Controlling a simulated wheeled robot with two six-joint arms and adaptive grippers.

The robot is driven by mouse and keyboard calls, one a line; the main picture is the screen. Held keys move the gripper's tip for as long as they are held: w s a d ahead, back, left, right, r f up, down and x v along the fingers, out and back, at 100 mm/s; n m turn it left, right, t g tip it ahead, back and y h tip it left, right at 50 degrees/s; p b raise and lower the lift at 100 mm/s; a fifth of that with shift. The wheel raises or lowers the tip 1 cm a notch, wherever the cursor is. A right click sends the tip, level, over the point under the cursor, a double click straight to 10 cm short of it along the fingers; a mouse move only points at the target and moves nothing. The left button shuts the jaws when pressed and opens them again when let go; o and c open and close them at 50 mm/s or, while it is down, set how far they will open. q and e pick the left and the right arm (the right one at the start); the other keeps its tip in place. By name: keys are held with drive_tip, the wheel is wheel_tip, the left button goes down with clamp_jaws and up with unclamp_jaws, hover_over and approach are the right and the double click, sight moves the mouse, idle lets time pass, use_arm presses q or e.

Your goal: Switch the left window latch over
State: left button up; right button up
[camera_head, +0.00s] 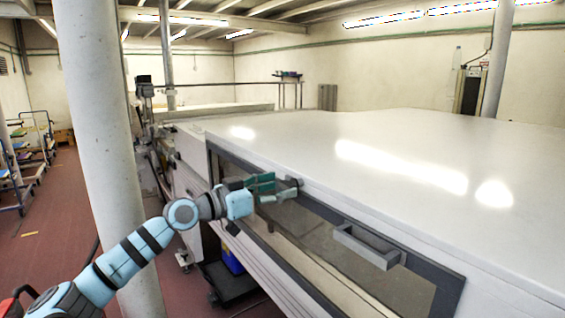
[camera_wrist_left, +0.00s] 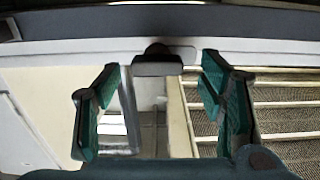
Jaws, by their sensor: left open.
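The left window latch is a small dark grey piece (camera_head: 294,182) on the upper frame of the long window in the white tunnel housing. In the left wrist view the latch (camera_wrist_left: 157,64) shows as a dark block on the pale frame, near the middle and ahead of the fingers. My left gripper (camera_head: 272,190) is open, with its green fingers close to the latch. In the left wrist view the fingers of my left gripper (camera_wrist_left: 160,88) stand on either side of the latch's line, with a visible gap and nothing held. I cannot tell whether either finger touches the latch. My right gripper is out of view.
A grey bar handle (camera_head: 368,247) stands out from the window to the right of the latch. The glass window (camera_head: 320,240) shows the tunnel's inside. A thick white column (camera_head: 95,110) stands at the left, close to my left arm. The housing top (camera_head: 400,150) is bare.

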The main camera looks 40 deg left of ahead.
use_arm(q)
drive_tip(key=shift+p+x, duration=0.4)
drive_tip(key=shift+x, duration=0.35)
drive_tip(key=shift+w+d+f, duration=0.15)
drive_tip(key=c, duration=1.2)
drive_tip(key=shift+o, duration=0.2)
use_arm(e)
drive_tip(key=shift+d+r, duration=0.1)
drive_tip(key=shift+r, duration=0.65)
